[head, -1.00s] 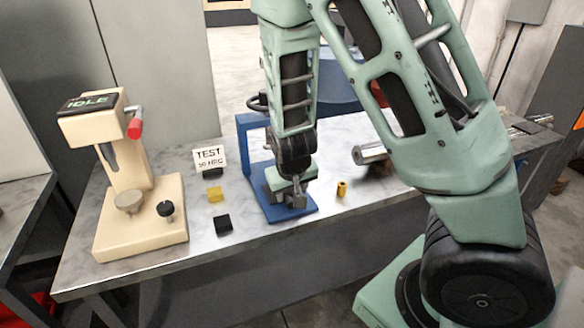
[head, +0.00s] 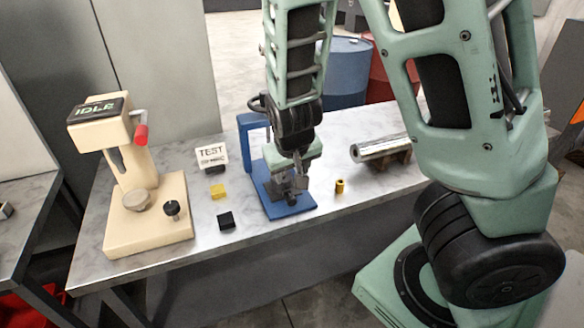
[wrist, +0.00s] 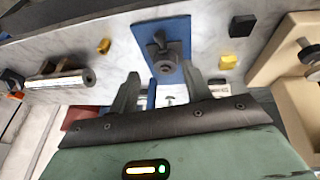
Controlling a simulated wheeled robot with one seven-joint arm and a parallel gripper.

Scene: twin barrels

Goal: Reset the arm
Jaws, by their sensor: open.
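My green arm comes down from the top of the head view, and my gripper (head: 298,163) hangs over the blue press stand (head: 286,206) on the marble-topped table (head: 240,235). In the wrist view my gripper (wrist: 160,95) has its two fingers spread apart with nothing between them. Beyond the fingers lies the blue base plate (wrist: 178,28), with a grey metal fixture (wrist: 164,62) on it. My gripper overlaps the fixture in the head view; I cannot tell the exact gap between them.
A cream tester marked IDLE (head: 140,190) stands at the left. A TEST sign (head: 212,155), yellow block (head: 218,191), black block (head: 226,220) and brass cylinder (head: 339,186) are near the stand. A metal bar (head: 378,147) lies at the right. Barrels (head: 345,72) stand behind.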

